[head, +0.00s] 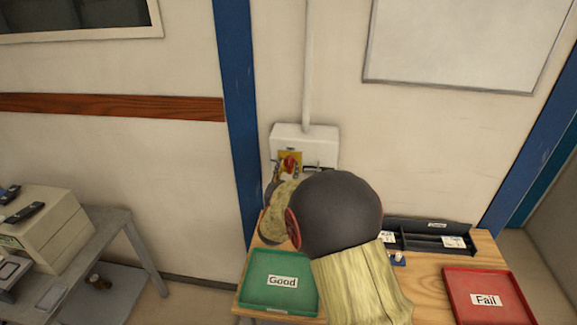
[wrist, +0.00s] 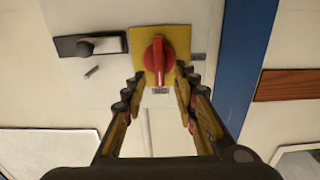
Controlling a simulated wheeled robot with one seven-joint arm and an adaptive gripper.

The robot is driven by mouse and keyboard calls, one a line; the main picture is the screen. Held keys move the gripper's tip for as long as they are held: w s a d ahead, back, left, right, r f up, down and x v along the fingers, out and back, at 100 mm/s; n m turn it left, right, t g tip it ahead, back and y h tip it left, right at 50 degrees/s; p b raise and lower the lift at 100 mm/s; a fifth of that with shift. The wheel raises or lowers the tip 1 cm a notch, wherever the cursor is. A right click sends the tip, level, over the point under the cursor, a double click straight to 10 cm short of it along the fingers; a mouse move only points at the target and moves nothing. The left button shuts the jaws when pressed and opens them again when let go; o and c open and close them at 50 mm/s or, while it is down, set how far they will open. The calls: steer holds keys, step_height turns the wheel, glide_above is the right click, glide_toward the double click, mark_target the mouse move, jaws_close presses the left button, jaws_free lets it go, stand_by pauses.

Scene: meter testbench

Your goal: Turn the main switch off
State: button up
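The main switch is a red rotary knob (wrist: 157,61) on a yellow plate (wrist: 136,41), on a pale wall box. In the wrist view its grip stands upright in the picture. The knob also shows in the head view (head: 290,163), above my arm, which hides the lower part of the box (head: 318,135). My gripper (wrist: 159,77) is open, with one finger on each side of the knob's lower part in the wrist view. Gaps show between the fingers and the knob. I see no contact, and the exact distance to the plate is hard to tell.
A black latch with a round knob (wrist: 86,47) sits beside the yellow plate. A wooden bench below holds a green "Good" tray (head: 255,300), a red "Fail" tray (head: 457,300) and a dark organizer (head: 452,225). A conduit (head: 308,70) rises from the box beside a blue post (head: 236,80).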

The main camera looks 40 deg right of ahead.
steer(key=shift+w+d, duration=0.5)
steer(key=shift+d, duration=0.05)
steer(key=c, duration=0.3)
steer(key=c, duration=0.4)
jaws_close()
